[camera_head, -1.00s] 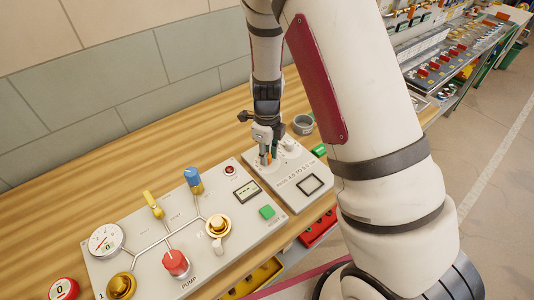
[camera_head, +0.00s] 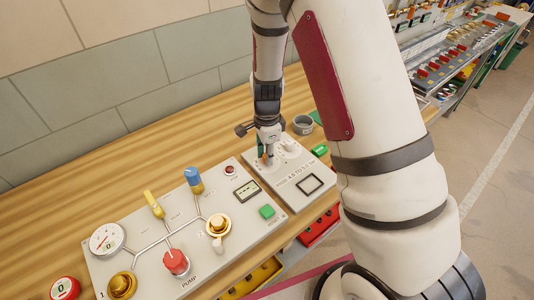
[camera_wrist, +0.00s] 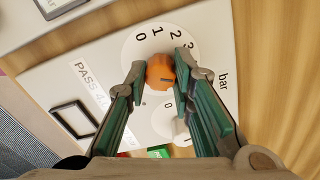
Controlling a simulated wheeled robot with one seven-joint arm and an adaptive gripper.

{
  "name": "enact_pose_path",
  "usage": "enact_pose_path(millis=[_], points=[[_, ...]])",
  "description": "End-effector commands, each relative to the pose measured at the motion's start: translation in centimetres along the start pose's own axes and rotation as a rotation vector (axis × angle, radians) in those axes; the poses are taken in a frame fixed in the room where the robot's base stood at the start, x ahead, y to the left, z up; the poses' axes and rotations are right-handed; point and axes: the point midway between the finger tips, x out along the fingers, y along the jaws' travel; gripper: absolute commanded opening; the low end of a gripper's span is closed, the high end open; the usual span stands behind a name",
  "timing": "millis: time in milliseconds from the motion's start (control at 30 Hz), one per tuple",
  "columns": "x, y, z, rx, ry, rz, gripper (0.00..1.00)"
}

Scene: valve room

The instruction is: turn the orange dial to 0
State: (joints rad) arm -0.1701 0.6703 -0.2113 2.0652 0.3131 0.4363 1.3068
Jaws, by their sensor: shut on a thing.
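The orange dial (camera_wrist: 160,72) sits on a white round scale (camera_wrist: 134,48) marked 0, 1, 2, 3 along its upper edge in the wrist view, with "bar" to the right. A short dark line on the dial lies toward its right side, away from the 0; the exact reading is unclear. My gripper (camera_wrist: 160,68) is shut on the dial, one fingertip on each side. In the head view my gripper (camera_head: 266,158) points down at the grey-white panel (camera_head: 290,190) and hides most of the dial.
A white knob (camera_wrist: 181,129) with its own scale is close beside the right finger. A larger panel (camera_head: 165,262) with a red knob (camera_head: 176,261), blue knob (camera_head: 193,177) and yellow lever (camera_head: 152,203) stands left. A grey ring (camera_head: 303,125) lies behind.

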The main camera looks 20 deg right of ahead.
Motion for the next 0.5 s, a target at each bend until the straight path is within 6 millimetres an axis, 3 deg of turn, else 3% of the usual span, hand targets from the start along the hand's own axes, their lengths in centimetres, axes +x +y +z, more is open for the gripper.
enact_pose_path(millis=[500], points=[[-0.03, -0.12, -0.06, -0.488, 0.000, -0.003, 0.00]])
